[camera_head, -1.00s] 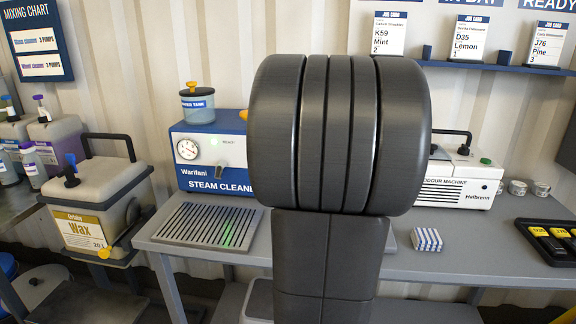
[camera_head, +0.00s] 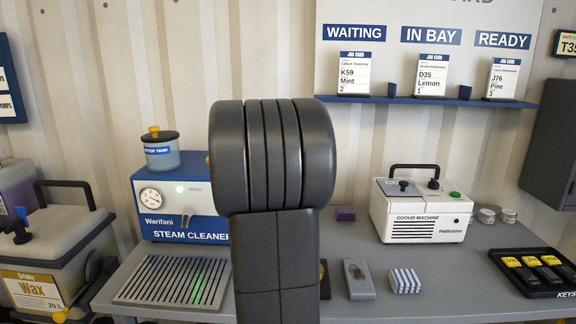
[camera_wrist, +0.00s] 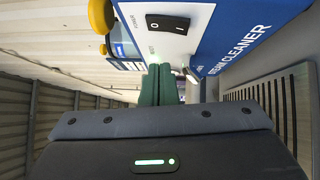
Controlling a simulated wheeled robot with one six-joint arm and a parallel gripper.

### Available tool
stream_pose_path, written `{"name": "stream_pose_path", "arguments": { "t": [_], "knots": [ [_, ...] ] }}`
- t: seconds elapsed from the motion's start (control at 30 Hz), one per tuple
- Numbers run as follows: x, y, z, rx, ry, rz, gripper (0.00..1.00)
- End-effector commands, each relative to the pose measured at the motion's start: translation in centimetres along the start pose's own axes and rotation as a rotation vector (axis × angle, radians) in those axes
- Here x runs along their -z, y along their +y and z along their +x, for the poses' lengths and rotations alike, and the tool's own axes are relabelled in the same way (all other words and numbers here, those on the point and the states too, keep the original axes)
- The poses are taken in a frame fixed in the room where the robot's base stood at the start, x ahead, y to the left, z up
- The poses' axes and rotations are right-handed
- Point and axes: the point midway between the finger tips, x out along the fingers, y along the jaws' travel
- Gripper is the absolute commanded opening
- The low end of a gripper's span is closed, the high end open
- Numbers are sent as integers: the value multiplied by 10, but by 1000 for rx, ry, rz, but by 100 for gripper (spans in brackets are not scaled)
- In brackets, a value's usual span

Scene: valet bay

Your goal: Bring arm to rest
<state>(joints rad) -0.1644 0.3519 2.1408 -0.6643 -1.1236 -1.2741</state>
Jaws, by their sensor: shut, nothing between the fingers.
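My arm (camera_head: 272,165) stands upright in the middle of the head view, its dark rounded joint in front of the bench. It hides part of the steam cleaner and the bench behind it. My gripper (camera_wrist: 157,85) shows in the wrist view as two green fingers close together, shut and empty. It points along the front of the blue and white steam cleaner (camera_wrist: 215,45), near its switch panel. I cannot tell whether the fingers touch anything. In the head view the gripper is hidden; the steam cleaner (camera_head: 178,205) is at the left of the bench.
The grey bench (camera_head: 420,270) carries a slotted drain grille (camera_head: 172,282), a white odour machine (camera_head: 420,212), a striped cloth (camera_head: 405,281), a grey device (camera_head: 358,280) and a black key tray (camera_head: 520,272). A wax container (camera_head: 45,255) stands at left. A blue shelf (camera_head: 430,101) holds job cards.

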Motion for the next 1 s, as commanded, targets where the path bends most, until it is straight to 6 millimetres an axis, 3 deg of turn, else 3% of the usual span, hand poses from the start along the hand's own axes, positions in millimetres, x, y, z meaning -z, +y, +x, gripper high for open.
{"name": "stream_pose_path", "arguments": {
  "t": [0.2,0.4,0.8,1.0],
  "knots": [
    [-2,-1,-27,-1,-4,-1,0],
    [-1,0,-36,-3,-2,-1,0],
    [-1,0,-35,-2,-1,0,0],
    [-1,1,-19,-1,2,1,0]
  ]
}}
